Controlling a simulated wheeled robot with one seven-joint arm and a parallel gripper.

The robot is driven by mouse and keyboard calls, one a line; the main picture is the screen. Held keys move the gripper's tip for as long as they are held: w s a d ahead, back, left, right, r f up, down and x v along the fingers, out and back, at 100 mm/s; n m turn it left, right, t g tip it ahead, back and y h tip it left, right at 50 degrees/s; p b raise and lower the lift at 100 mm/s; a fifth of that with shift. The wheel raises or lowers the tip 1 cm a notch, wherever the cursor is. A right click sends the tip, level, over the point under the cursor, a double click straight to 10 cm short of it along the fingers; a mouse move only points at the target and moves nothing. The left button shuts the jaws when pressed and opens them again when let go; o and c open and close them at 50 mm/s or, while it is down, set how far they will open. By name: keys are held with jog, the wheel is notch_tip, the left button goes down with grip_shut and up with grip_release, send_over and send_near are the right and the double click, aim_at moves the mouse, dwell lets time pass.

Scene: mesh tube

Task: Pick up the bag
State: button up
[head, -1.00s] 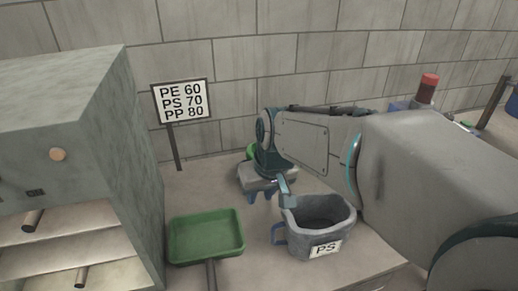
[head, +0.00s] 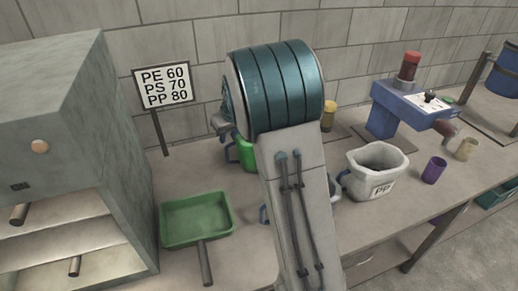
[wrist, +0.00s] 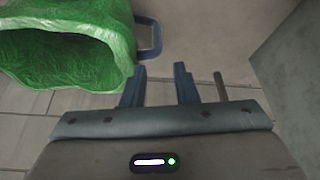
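A green bag-like container (wrist: 68,55) with an open mouth fills the upper left of the wrist view. Its blue handle (wrist: 149,38) sticks out to the right. In the head view only a strip of the green bag (head: 247,153) shows behind my arm. My gripper (wrist: 160,84) is open and empty in the wrist view, its two blue fingers apart, to the lower right of the bag and just below the handle in the picture. I cannot tell whether a finger touches it. A white bag-like container labelled PP (head: 372,180) stands right of my arm. My gripper is hidden in the head view.
A grey cabinet (head: 60,110) with shelves stands at the left. A sign (head: 163,87) stands behind. A blue device (head: 410,105), a purple cup (head: 433,170) and a beige cup (head: 467,150) are at the right.

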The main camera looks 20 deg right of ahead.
aim_at(227, 147)
jog(key=p+x, duration=0.1)
jog(key=x, duration=0.7)
jog(key=shift+d, duration=0.15)
jog(key=shift+c, duration=0.4)
grip_shut()
